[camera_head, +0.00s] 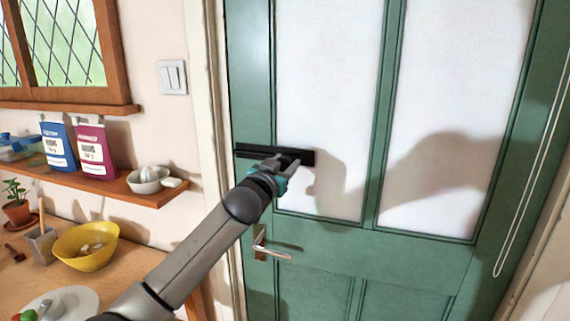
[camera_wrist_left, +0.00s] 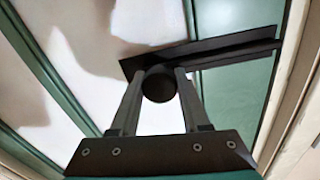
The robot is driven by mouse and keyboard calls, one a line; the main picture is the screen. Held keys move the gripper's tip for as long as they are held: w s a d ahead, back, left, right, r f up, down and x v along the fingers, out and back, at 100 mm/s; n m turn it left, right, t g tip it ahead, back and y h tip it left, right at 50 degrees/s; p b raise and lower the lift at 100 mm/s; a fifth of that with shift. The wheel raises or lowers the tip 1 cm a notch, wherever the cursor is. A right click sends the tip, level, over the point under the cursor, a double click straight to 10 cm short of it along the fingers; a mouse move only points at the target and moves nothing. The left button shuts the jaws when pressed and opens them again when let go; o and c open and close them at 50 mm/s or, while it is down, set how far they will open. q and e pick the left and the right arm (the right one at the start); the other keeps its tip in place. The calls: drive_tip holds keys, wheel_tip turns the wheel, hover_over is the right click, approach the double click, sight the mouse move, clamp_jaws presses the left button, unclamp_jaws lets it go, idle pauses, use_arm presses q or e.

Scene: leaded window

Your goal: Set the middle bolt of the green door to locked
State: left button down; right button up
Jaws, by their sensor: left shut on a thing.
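The green door (camera_head: 340,246) fills the middle and right of the head view, with two tall white panes. Its middle bolt, a black bar (camera_head: 250,151), lies level across the door near its left edge. My left gripper (camera_head: 285,165) reaches it from below. In the left wrist view, the bolt's bar (camera_wrist_left: 225,48) carries a round black knob (camera_wrist_left: 158,86), and the fingers of my left gripper (camera_wrist_left: 160,78) are shut on the knob from both sides. I cannot tell whether the bolt's end enters the frame. My right gripper is not in view.
A metal door handle (camera_head: 262,246) sits below the bolt. At left, a wooden shelf (camera_head: 120,187) holds two packets and a white juicer (camera_head: 148,180); below, a table has a yellow bowl (camera_head: 85,250). A light switch (camera_head: 173,77) is on the wall.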

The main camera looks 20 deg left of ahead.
use_arm(q)
drive_tip(key=shift+a, duration=0.1)
idle(0.4)
drive_tip(key=a+p, duration=0.1)
drive_tip(key=a, duration=0.2)
drive_tip(key=shift+a, duration=0.1)
drive_tip(key=shift+c, duration=1.8)
unclamp_jaws()
drive_tip(key=shift+a, duration=0.1)
